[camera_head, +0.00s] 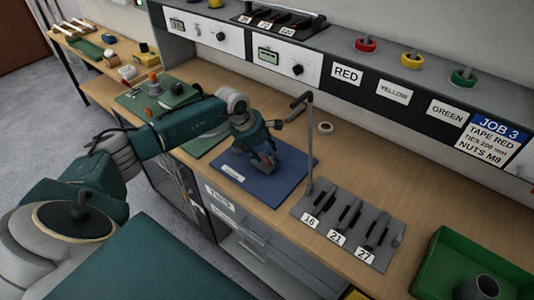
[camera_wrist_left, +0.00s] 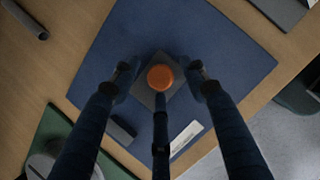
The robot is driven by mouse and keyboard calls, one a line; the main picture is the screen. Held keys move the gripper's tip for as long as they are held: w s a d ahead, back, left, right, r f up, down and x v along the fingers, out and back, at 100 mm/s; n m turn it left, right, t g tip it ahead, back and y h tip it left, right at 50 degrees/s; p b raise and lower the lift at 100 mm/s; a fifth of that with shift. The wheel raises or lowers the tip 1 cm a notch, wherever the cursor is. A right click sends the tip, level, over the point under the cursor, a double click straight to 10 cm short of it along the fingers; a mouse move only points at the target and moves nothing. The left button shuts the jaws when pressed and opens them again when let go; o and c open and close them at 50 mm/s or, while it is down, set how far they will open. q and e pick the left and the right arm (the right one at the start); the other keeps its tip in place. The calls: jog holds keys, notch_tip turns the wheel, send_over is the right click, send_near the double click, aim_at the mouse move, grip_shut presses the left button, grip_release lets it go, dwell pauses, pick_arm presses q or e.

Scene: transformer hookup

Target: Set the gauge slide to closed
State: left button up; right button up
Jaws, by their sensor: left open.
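My left gripper (camera_head: 264,162) is over the blue mat (camera_head: 285,182) on the workbench. In the left wrist view the gripper (camera_wrist_left: 160,78) is open, its dark fingers spread around a round orange knob (camera_wrist_left: 161,77). The knob sits on a small grey square block (camera_wrist_left: 143,92) on the blue mat (camera_wrist_left: 215,55). I cannot tell whether the fingers touch it. A dark grey bar (camera_wrist_left: 121,131) and a white label (camera_wrist_left: 186,137) lie near the mat's edge. No part is clearly recognisable as the gauge slide. In the head view my gripper hides the knob.
A slotted grey rack (camera_head: 350,222) marked 16, 21 and 27 and a green bin (camera_head: 443,262) stand to the right. A thin bent post (camera_head: 310,150) rises beside the mat. A tape roll (camera_head: 325,128) lies behind. A shelf with panels runs along the back.

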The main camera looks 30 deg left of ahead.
pick_arm(q)
jog(key=shift+w+f, duration=0.1)
jog(key=shift+c, duration=0.3)
grip_shut()
jog(key=a+b, duration=0.1)
jog(key=a, duration=0.1)
jog(key=a+b, duration=0.3)
jog(key=a, duration=0.1)
jog(key=shift+w+a+f+b, duration=0.1)
jog(key=shift+w+a+b, duration=0.05)
jog(key=shift+w+b, duration=0.25)
jog(key=shift+s+a, duration=0.1)
jog(key=shift+a, duration=0.25)
jog(key=shift+r, duration=0.35)
jog(key=shift+o, duration=0.3)
grip_release()
jog(key=shift+f, duration=0.1)
jog(key=v, duration=1.2)
